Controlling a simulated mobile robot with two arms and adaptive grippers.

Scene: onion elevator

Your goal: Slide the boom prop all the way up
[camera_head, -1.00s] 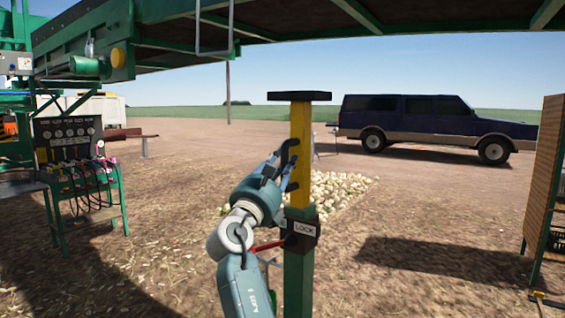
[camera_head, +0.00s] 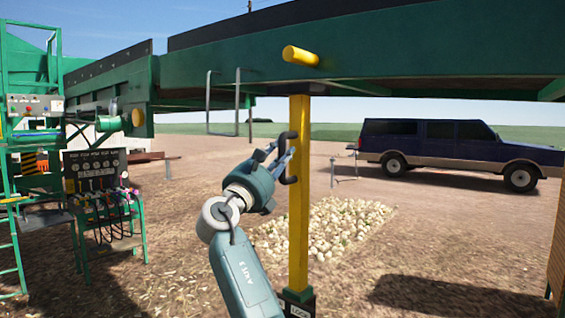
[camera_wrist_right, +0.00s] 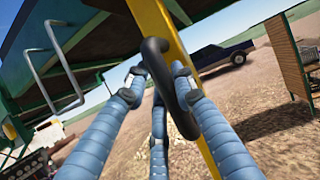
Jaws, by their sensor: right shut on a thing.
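The boom prop is a yellow post (camera_head: 299,200) standing upright out of a green sleeve (camera_head: 296,294) with a dark lock block (camera_head: 299,306), cut off at the bottom of the head view. A long yellow length shows. Its top reaches the underside of the green boom (camera_head: 400,65); I cannot tell whether it presses there. A black handle (camera_head: 291,158) sits on the post's left side. My right gripper (camera_head: 283,160) is shut on this handle. The wrist view shows its blue fingers around the black handle (camera_wrist_right: 158,70) beside the yellow post. My left gripper is out of view.
A yellow cylinder (camera_head: 301,56) sticks out from the boom above the post. An onion pile (camera_head: 320,228) lies behind the post, and a dark blue truck (camera_head: 440,146) stands farther back right. A control panel stand (camera_head: 97,170) is at left.

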